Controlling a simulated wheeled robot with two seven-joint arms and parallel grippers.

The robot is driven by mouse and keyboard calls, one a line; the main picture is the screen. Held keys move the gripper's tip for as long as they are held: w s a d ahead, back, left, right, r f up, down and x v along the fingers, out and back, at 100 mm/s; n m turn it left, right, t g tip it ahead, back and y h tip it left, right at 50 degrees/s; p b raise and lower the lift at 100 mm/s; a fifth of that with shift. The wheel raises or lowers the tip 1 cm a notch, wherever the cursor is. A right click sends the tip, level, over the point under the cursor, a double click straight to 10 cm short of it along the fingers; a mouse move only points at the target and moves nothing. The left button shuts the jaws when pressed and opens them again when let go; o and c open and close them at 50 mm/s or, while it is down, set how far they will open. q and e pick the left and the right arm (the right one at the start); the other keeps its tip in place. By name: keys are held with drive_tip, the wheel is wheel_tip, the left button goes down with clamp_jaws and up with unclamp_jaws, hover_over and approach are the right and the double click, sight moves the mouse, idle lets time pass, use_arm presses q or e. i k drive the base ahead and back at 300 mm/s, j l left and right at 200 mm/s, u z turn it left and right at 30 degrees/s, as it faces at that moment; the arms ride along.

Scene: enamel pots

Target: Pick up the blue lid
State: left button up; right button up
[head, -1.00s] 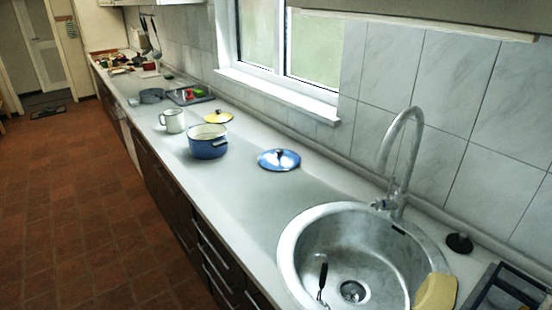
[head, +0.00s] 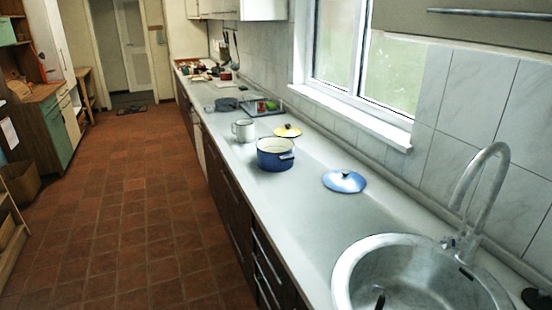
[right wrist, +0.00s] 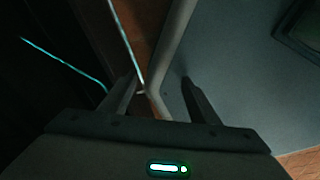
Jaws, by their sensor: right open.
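The blue pot (head: 274,155) stands open, farther along the counter. A yellow lid (head: 287,131) lies behind it, and a white mug (head: 243,131) stands to its left. My right gripper (right wrist: 160,88) shows only in the right wrist view, open with nothing between its fingers; the lid is not in that view. My left gripper is not in view.
The round sink (head: 415,272) with its tall faucet (head: 480,195) is at the near right. A tray (head: 262,110) and a grey pan (head: 226,104) are farther back. The tiled floor (head: 120,220) left of the counter is clear.

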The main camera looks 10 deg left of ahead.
sight(340, 181)
drive_tip(key=z, duration=0.4)
drive_tip(key=j+z, duration=0.15)
drive_tip(key=z, duration=0.2)
drive_tip(key=i+j+z, duration=0.1)
drive_tip(key=z, duration=0.3)
drive_tip(key=j+z, duration=0.3)
drive_tip(key=j, duration=0.3)
drive_tip(key=j+z, duration=0.35)
drive_tip(key=j, duration=0.2)
drive_tip(key=k+j+z, duration=0.1)
drive_tip(key=j+z, duration=0.2)
drive_tip(key=j, duration=0.25)
drive_tip(key=k+j, duration=0.1)
drive_tip(key=j, duration=0.35)
drive_tip(key=k+j, duration=0.1)
drive_tip(key=j, duration=0.35)
drive_tip(key=k+j+z, duration=0.1)
drive_tip(key=j, duration=0.3)
drive_tip(key=k+j, duration=0.1)
drive_tip(key=j, duration=0.35)
drive_tip(key=k+j, duration=0.15)
drive_tip(key=j, duration=0.3)
